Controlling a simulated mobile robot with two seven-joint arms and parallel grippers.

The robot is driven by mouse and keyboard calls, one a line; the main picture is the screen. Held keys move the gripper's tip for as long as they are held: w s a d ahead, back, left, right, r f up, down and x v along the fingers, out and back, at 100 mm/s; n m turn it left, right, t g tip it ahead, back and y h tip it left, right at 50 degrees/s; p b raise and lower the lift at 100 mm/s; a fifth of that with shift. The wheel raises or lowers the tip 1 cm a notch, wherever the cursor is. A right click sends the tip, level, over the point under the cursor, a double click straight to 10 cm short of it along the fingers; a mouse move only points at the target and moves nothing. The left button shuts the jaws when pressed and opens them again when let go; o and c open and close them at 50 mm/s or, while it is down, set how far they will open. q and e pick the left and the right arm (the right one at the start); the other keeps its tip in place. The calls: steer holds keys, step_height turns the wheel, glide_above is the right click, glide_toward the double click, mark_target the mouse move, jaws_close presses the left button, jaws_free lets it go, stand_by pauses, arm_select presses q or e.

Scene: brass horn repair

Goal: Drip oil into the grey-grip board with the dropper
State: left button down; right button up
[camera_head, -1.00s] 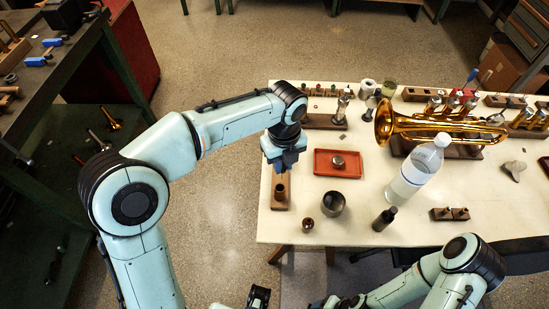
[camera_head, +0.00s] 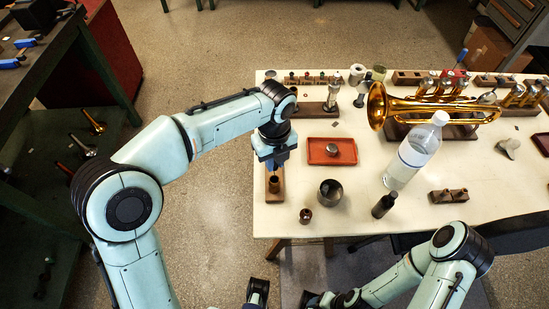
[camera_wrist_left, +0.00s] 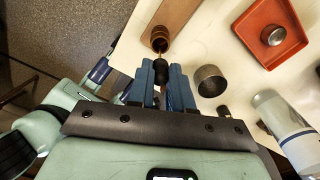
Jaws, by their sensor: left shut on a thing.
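My left gripper (camera_head: 273,160) is shut on the dropper, whose black bulb (camera_wrist_left: 160,64) shows between the blue fingers in the left wrist view. The dropper points at a brass cup (camera_wrist_left: 160,36) on a wooden block at the table's near left corner. The tip overlaps the cup's mouth; I cannot tell whether it is inside. In the head view the cup (camera_head: 274,184) stands just below the gripper. A wooden board (camera_head: 313,107) bearing a silver valve lies farther back; I cannot tell whether it is the grey-grip board.
A red tray (camera_head: 320,160) with a round metal piece lies right of the gripper. A grey bowl (camera_head: 330,193), a small copper cup (camera_head: 305,216), a dark bottle (camera_head: 384,206) and a clear bottle (camera_head: 408,157) stand nearby. The brass horn (camera_head: 420,106) rests farther back.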

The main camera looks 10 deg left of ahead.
arm_select(q)
steer(key=shift+p, duration=0.85)
arm_select(e)
steer(key=shift+w+r, duration=0.25)
steer(key=shift+r, duration=0.55)
stand_by(0.6)
arm_select(q)
steer(key=shift+f, duration=0.15)
arm_select(e)
steer(key=shift+f, duration=0.1)
arm_select(q)
steer(key=shift+f+b, duration=0.65)
steer(key=shift+f, duration=0.4)
arm_select(e)
steer(key=shift+s+f, duration=0.2)
steer(key=shift+f, duration=0.35)
stand_by(1.6)
arm_select(q)
step_height(320, 180, up, 5)
steer(key=p, duration=0.4)
steer(key=shift+r, duration=0.1)
arm_select(e)
steer(key=r, duration=0.1)
steer(key=w+r, duration=0.1)
steer(key=r, duration=0.2)
steer(key=shift+w+r, duration=0.35)
steer(key=shift+s, duration=0.1)
